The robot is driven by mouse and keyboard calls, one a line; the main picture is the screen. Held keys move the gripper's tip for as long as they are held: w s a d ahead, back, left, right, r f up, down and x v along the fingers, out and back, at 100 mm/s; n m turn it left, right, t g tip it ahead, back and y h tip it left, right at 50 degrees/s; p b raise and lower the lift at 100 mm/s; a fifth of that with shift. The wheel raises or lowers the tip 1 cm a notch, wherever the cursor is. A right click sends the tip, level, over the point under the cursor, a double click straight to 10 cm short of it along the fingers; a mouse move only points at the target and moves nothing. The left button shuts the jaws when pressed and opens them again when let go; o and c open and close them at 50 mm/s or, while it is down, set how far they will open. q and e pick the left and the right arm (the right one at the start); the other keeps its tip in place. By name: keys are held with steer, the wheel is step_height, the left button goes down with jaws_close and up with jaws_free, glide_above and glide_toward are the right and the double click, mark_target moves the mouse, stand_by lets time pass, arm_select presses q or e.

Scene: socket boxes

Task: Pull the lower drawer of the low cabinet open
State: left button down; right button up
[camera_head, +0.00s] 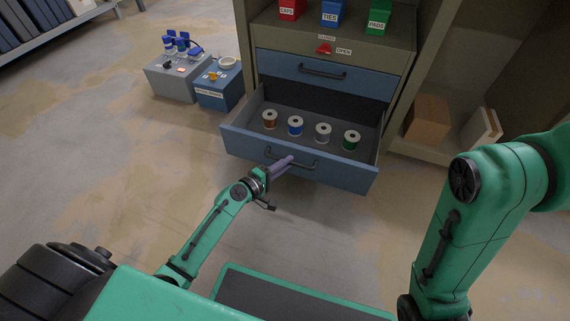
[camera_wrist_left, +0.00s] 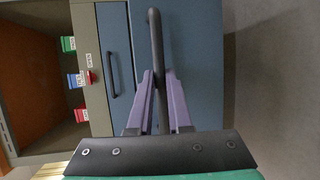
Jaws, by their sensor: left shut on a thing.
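The lower drawer (camera_head: 345,177) of the low cabinet stands pulled out, with its blue front and dark bar handle (camera_head: 307,165) facing me. Several spools, one of them blue (camera_head: 295,126), stand upright inside it. My left gripper (camera_head: 286,161) has purple fingers and is shut on the handle. In the left wrist view the handle bar (camera_wrist_left: 156,60) runs between the purple fingers (camera_wrist_left: 160,92). The upper drawer (camera_head: 322,75) is closed. My right arm shows at the right, but its gripper is out of view.
Red, blue and green bins (camera_head: 332,13) stand on the cabinet top, above a red pointer (camera_head: 324,49) between CLOSED and OPEN labels. Grey and blue boxes (camera_head: 172,82) stand left of the cabinet. A cardboard box (camera_head: 427,118) sits on a shelf at right.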

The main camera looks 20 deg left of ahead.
arm_select(q)
steer(key=shift+a, duration=0.1)
steer(key=c, duration=0.8)
jaws_free()
steer(key=shift+c, duration=0.2)
steer(key=v, duration=1.4)
steer(key=shift+s, duration=0.25)
